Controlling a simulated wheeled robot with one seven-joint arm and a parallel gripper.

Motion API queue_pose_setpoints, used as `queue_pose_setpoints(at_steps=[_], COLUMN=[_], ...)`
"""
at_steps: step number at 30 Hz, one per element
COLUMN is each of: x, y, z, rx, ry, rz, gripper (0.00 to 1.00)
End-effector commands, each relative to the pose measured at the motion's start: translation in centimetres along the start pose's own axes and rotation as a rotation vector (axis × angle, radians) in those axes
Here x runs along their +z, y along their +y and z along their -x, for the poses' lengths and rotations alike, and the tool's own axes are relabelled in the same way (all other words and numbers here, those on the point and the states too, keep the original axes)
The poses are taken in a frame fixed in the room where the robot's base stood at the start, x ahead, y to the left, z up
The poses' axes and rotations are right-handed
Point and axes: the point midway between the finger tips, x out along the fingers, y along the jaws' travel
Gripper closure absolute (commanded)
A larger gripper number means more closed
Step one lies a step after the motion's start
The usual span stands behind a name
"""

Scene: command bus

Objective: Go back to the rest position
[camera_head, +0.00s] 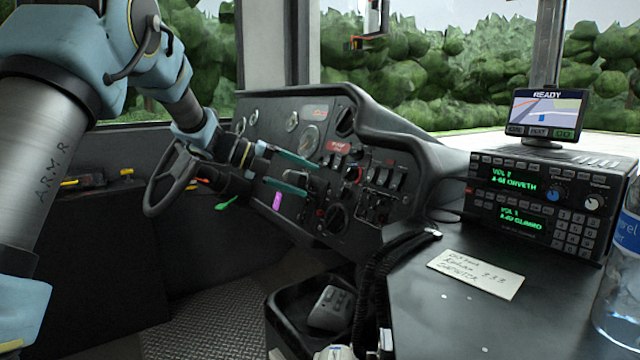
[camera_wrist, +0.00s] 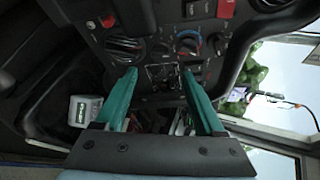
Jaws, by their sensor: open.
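My gripper (camera_head: 291,173) is in front of the bus dashboard (camera_head: 395,135), to the right of the steering wheel (camera_head: 163,181). Its two teal fingers are apart and nothing shows between them. In the wrist view my gripper (camera_wrist: 160,78) also shows open, with the fingers pointing at the knobs and switches of the dashboard (camera_wrist: 205,22). I cannot tell from these views whether a fingertip touches the panel. My arm reaches in from the left of the head view.
A radio unit (camera_head: 537,203) with a small screen (camera_head: 545,108) above it stands on the right console. A paper note (camera_head: 475,273) lies there, and a clear bottle (camera_head: 617,275) stands at the right edge. A coiled black cord (camera_head: 372,290) hangs by the console.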

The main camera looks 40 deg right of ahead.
Motion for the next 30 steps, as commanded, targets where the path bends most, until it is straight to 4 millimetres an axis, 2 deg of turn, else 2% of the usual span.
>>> queue_pose_setpoints(at_steps=[1, 6, 25, 28, 30], x=[0.1, 0.0, 0.3, 2.1, 4.2], y=[0.0, 0.0, 0.1, 0.3, 1.0], z=[0.8, 2.1, 2.7, 4.6, 7.4], rx=[0.001, 0.001, -0.004, -0.028, -0.059], ry=[-0.002, 0.000, -0.026, -0.155, -0.319], rz=[0.001, 0.000, 0.017, 0.105, 0.226], gripper=[0.29, 0.29, 0.29, 0.29, 0.29])
